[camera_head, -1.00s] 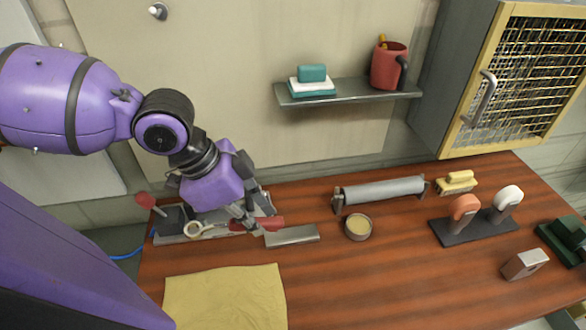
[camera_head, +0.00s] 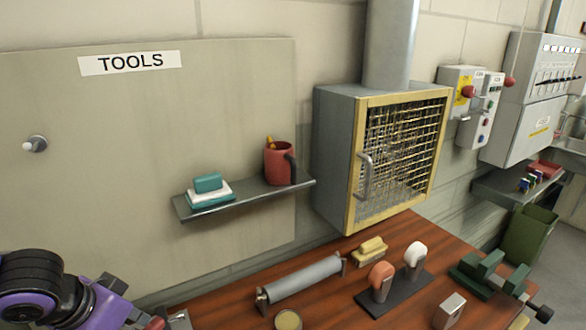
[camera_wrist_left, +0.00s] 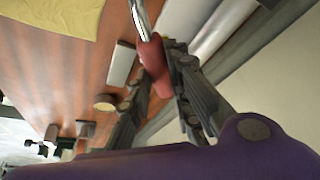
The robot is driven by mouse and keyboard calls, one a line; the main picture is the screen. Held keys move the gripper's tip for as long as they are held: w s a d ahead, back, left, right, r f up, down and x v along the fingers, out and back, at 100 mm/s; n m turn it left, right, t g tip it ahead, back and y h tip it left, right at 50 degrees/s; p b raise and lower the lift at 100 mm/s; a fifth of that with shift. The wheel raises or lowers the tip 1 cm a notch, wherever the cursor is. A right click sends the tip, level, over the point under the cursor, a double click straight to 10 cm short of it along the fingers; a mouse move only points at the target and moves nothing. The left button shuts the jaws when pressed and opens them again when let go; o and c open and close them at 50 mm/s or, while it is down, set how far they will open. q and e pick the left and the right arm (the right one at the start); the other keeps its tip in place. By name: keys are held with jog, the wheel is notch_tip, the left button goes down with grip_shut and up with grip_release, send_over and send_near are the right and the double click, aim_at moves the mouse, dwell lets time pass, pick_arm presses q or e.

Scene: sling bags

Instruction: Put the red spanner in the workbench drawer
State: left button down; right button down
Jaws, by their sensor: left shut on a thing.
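The red spanner (camera_wrist_left: 156,66) is in my left gripper (camera_wrist_left: 160,78) in the left wrist view, its red handle between the two fingers and its shiny metal shaft running up out of the frame. In the head view my left gripper (camera_head: 148,321) is at the bottom left edge, mostly cut off, with a bit of red at it. The wooden workbench (camera_head: 345,300) shows along the bottom of the head view. No drawer shows in either view. My right gripper is not in view.
On the bench are a grey roller (camera_head: 302,277), a round tin (camera_head: 288,320), a yellow brush (camera_head: 370,250), a stand with orange and white knobs (camera_head: 395,290) and a metal block (camera_head: 449,311). A wall shelf (camera_head: 245,196) and mesh-door cabinet (camera_head: 335,160) stand behind. A yellow cloth (camera_wrist_left: 45,18) lies on the bench.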

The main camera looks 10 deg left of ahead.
pick_arm(q)
jog(key=shift+w+d+r+n, duration=0.1)
jog(key=shift+w+d+n, duration=0.15)
jog(key=shift+w+n, duration=0.6)
jog(key=w+d+r, duration=0.2)
jog(key=w+d, duration=0.3)
jog(key=d, duration=0.2)
jog(key=w+d+r+n+y, duration=0.1)
jog(key=w+d+r, duration=0.2)
jog(key=w+d, duration=0.2)
jog(key=d, duration=0.3)
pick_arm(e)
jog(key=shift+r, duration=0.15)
pick_arm(q)
jog(key=shift+a+n, duration=0.1)
jog(key=shift+n, duration=0.15)
